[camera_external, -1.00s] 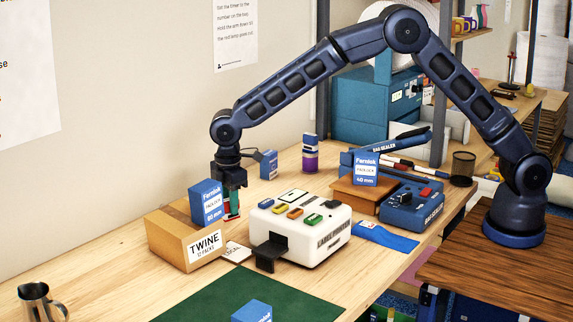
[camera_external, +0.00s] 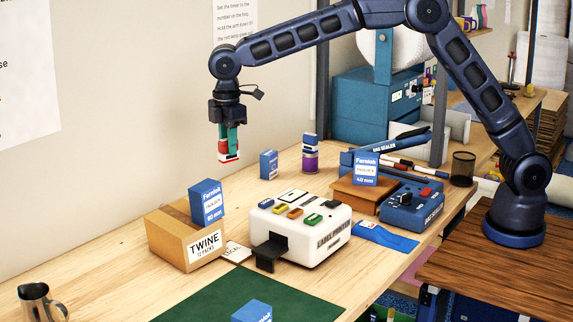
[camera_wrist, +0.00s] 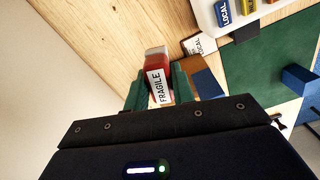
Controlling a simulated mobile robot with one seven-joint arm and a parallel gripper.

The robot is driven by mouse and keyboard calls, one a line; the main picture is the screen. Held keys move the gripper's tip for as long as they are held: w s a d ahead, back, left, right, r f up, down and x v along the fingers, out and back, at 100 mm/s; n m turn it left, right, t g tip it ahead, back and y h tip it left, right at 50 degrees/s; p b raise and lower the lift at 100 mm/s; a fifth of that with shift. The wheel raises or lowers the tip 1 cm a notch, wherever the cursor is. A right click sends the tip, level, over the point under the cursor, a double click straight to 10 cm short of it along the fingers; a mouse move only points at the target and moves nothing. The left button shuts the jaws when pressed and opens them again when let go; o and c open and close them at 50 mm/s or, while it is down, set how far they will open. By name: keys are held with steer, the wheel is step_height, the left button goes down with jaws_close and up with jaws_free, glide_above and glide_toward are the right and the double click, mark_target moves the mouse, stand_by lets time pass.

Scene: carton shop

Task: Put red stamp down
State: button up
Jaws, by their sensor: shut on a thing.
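My gripper (camera_external: 229,140) is shut on the red stamp (camera_external: 228,157) and holds it well above the table, near the wall. The stamp hangs upright below the green fingers, with its white-edged bottom facing down. In the wrist view the red stamp (camera_wrist: 155,66) sits between the two green fingers (camera_wrist: 158,88), and a white label on it reads FRAGILE. Nothing touches the stamp from below.
The TWINE carton (camera_external: 173,240) with a blue Fernick box (camera_external: 208,203) stands at the left. The white label printer (camera_external: 300,228) is right of it. A green mat (camera_external: 290,300) lies in front. Bare wood (camera_external: 100,265) is free at the left.

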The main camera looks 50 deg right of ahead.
steer(key=s+n, duration=0.3)
steer(key=s, duration=3.4)
steer(key=f, duration=1.3)
steer(key=d+f, duration=0.1)
steer(key=f, duration=0.5)
steer(key=shift+f, duration=0.4)
steer(key=o, duration=1)
steer(key=shift+f, duration=0.1)
step_height(320, 180, up, 12)
